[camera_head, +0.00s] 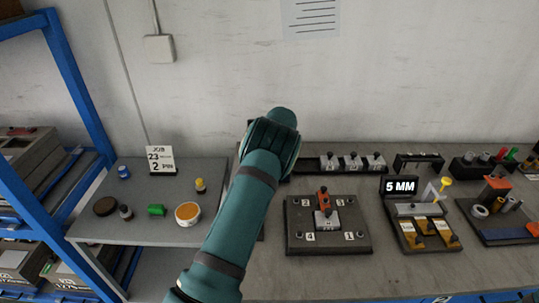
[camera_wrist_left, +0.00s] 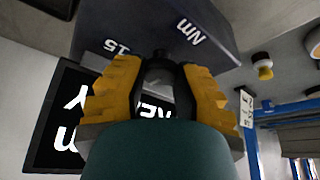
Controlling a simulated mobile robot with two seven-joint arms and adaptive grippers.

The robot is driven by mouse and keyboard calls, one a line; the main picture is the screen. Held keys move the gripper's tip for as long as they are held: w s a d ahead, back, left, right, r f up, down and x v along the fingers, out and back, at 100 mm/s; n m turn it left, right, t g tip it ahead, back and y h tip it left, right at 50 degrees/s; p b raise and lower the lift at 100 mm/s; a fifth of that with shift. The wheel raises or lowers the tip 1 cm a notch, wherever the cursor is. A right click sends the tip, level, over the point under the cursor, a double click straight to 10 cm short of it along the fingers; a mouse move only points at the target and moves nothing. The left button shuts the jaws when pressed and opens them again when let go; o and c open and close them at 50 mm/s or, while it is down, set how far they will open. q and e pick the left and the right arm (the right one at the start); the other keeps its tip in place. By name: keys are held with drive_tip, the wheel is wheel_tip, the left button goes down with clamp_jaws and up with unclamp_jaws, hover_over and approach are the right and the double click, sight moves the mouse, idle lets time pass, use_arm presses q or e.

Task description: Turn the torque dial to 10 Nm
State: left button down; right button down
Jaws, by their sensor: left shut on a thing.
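The torque dial (camera_wrist_left: 158,72) is a dark knob in the left wrist view. It is on a dark box (camera_wrist_left: 150,25) with white "15" and "Nm" markings, which appear tilted in this view. My left gripper (camera_wrist_left: 160,80) has its yellow fingers shut on the dial, one on each side. The dial's pointer and the 10 mark cannot be made out. In the head view my left arm hides the dial and the fingers. My right gripper is in neither view.
A black sign (camera_wrist_left: 45,125) with white letters is beside the fingers. In the head view, a plate with numbered corners (camera_head: 328,246), a "5 MM" display (camera_head: 400,186) and racks of parts stand right of my arm. A grey side table (camera_head: 110,228) holds small items at left.

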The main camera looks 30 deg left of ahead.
use_arm(q)
drive_tip(key=shift+s+f, duration=0.1)
drive_tip(key=shift+f, duration=0.05)
drive_tip(key=c, duration=0.6)
unclamp_jaws()
drive_tip(key=shift+a, duration=0.1)
drive_tip(key=shift+o, duration=0.2)
drive_tip(key=v, duration=1.2)
